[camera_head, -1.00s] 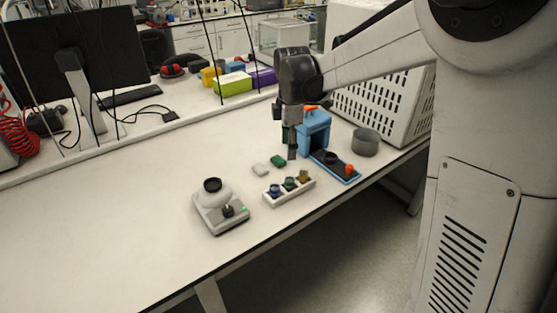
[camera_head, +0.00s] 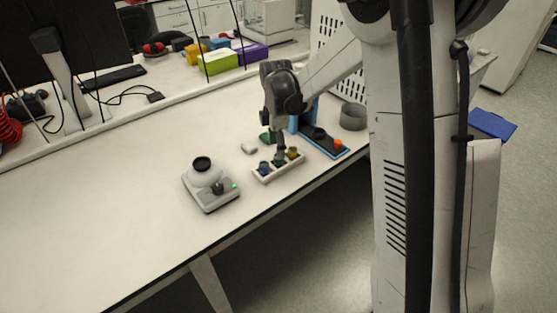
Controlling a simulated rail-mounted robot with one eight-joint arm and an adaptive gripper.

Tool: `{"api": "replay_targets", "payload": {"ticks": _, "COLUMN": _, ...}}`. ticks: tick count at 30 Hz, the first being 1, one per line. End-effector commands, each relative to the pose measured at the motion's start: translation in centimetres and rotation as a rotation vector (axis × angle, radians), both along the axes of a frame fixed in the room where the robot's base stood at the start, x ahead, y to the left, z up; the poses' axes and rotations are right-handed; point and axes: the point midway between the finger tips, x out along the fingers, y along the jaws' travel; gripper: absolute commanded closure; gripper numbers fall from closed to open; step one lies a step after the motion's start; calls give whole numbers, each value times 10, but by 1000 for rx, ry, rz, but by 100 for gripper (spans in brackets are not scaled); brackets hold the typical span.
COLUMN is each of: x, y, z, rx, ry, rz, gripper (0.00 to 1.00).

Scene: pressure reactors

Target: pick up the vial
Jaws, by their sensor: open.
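A small white rack (camera_head: 284,172) stands near the table's front edge and holds three vials in a row. They are a dark blue vial (camera_head: 264,167), a green vial (camera_head: 278,161) at the middle and a yellow vial (camera_head: 293,152). My gripper (camera_head: 279,150) points down over the rack, with its fingertips at the green middle vial and partly covering it. It is open; whether the fingers are around the vial or just above it I cannot tell.
A white balance-like device (camera_head: 209,195) stands left of the rack. A small white block (camera_head: 249,148) and a green piece (camera_head: 266,138) lie behind it. A blue stand with a dark tray (camera_head: 325,141) and a grey cylinder (camera_head: 353,117) are to the right. The table's left is clear.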

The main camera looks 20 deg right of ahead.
Motion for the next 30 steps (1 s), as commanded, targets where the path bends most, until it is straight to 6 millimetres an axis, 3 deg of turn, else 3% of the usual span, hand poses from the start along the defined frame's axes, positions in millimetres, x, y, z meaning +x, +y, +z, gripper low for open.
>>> {"api": "replay_targets", "payload": {"ticks": 9, "x": 0, "y": -6, "z": -40, "rx": 0, "ry": 0, "rz": -1, "gripper": 50}}
{"api": "replay_targets", "payload": {"ticks": 19, "x": 0, "y": -6, "z": -45, "rx": 0, "ry": 0, "rz": -1, "gripper": 51}}
{"api": "replay_targets", "payload": {"ticks": 30, "x": 0, "y": -6, "z": -45, "rx": 0, "ry": 0, "rz": 0, "gripper": 100}}
